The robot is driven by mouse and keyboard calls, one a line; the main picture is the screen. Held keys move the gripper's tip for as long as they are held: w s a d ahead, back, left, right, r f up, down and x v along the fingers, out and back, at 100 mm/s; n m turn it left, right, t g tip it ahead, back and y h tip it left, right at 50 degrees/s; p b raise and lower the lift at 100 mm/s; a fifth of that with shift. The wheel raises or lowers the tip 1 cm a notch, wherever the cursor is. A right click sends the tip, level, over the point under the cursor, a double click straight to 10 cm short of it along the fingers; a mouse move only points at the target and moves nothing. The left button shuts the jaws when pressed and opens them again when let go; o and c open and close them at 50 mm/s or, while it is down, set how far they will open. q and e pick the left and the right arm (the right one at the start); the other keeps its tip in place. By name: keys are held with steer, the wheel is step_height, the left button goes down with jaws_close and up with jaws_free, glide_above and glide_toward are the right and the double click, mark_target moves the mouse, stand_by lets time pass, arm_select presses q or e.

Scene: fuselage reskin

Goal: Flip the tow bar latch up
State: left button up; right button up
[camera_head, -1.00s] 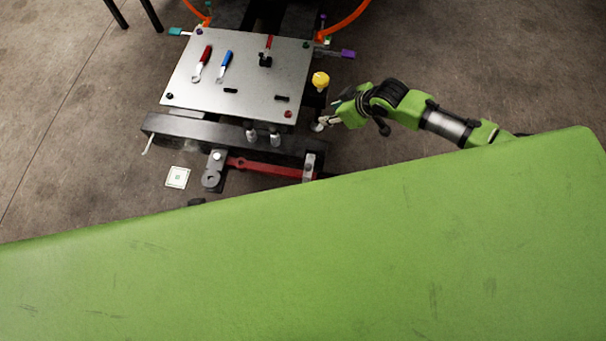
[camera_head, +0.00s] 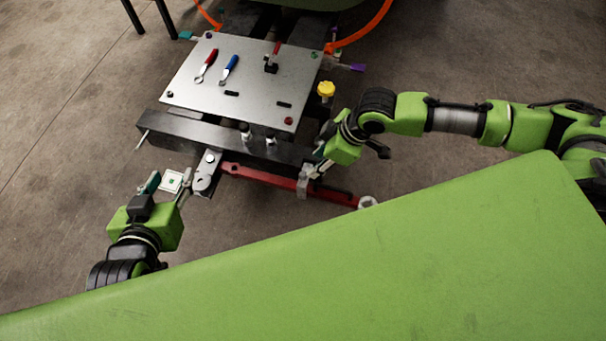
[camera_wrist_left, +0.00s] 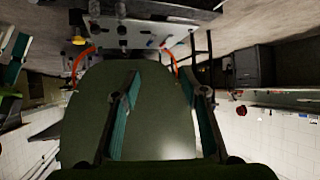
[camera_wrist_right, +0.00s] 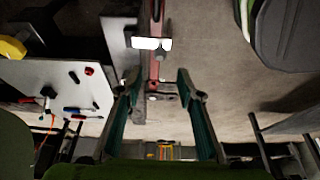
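The red tow bar (camera_head: 275,180) runs below the front beam of the cart in the head view, with a pale ring (camera_head: 368,202) at its right end. A silver bracket (camera_head: 303,187) crosses the bar; I cannot tell whether this is the latch. A grey plate (camera_head: 205,172) hangs at the bar's left end. My right gripper (camera_head: 313,165) is just above the bracket. In the right wrist view the red bar (camera_wrist_right: 154,62) and bright bracket (camera_wrist_right: 151,43) lie beyond its open fingers (camera_wrist_right: 158,84). My left gripper (camera_head: 168,186) is open and empty, left of the plate; its spread fingers show in the left wrist view (camera_wrist_left: 163,82).
The cart's metal panel (camera_head: 215,78) carries a red-handled and a blue-handled tool. A yellow knob (camera_head: 326,89) stands right of it. A large green surface (camera_head: 330,260) covers the lower head view.

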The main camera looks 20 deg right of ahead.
mark_target(304, 174)
steer(key=b+x, duration=0.2)
steer(key=x, duration=0.3)
steer(key=shift+a+f, duration=0.15)
steer(key=shift+f, duration=0.15)
steer(key=b+x, duration=0.1)
steer(key=x, duration=0.3)
steer(key=shift+w+b, duration=0.1)
steer(key=shift+b, duration=0.25)
steer(key=shift+w+a+f, duration=0.1)
steer(key=shift+f, duration=0.1)
arm_select(q)
steer(key=w+d+r+t+h, duration=0.1)
steer(key=r+t, duration=0.4)
steer(key=r, duration=0.5)
steer(key=w+d+r+t+h, duration=0.1)
steer(key=d+r+t+h, duration=0.1)
steer(key=r+t, duration=0.4)
step_height(304, 174, up, 4)
steer(key=shift+w+d+r+m+h, duration=0.2)
steer(key=shift+w+m+h, duration=0.1)
steer(key=shift+h, duration=0.1)
arm_select(e)
jaws_close()
